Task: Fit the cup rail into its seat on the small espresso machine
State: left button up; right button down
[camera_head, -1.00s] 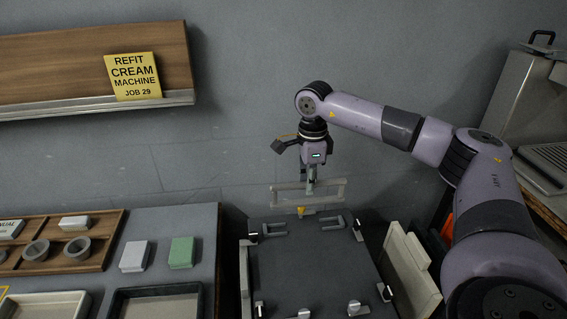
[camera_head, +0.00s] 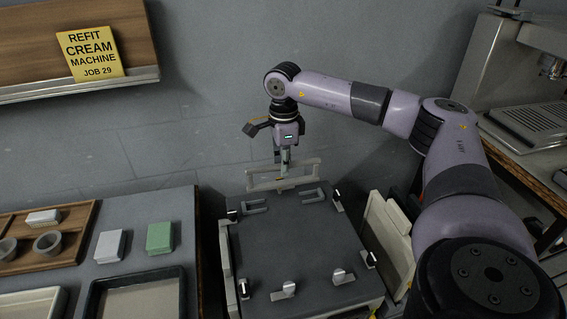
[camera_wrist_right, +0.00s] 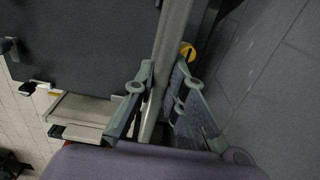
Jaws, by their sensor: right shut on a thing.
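My right gripper (camera_head: 285,160) points down and is shut on the cup rail (camera_head: 264,183), a pale open frame held level across the picture. In the right wrist view the rail (camera_wrist_right: 172,38) runs as a long bar between the two fingers (camera_wrist_right: 151,95). The rail appears above the far edge of a dark flat top; whether it touches anything I cannot tell. Two grey U-shaped brackets (camera_head: 257,208) lie on that top just nearer than the rail. A silver espresso machine (camera_head: 487,55) stands at the right, partly cut off. My left gripper is out of view.
The dark top (camera_head: 293,243) carries several small clamps with white or black tips around its edges; its middle is clear. Cream panels (camera_head: 388,235) stand along its right side. At the left are a wooden tray (camera_head: 75,245), white and green blocks (camera_head: 160,237) and shallow trays.

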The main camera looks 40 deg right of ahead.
aim_at(283, 181)
jog(key=shift+f+b, duration=0.85)
jog(key=shift+f, duration=0.35)
jog(key=shift+f+b, duration=0.65)
jog(key=shift+f, duration=0.7)
jog(key=shift+f+b, duration=0.5)
jog(key=shift+f, duration=0.4)
jog(key=c, duration=1.5)
grip_release()
jog(key=shift+c, duration=0.2)
jog(key=shift+r, duration=0.15)
notch_tip(283, 181, up, 12)
jog(key=shift+f, duration=0.1)
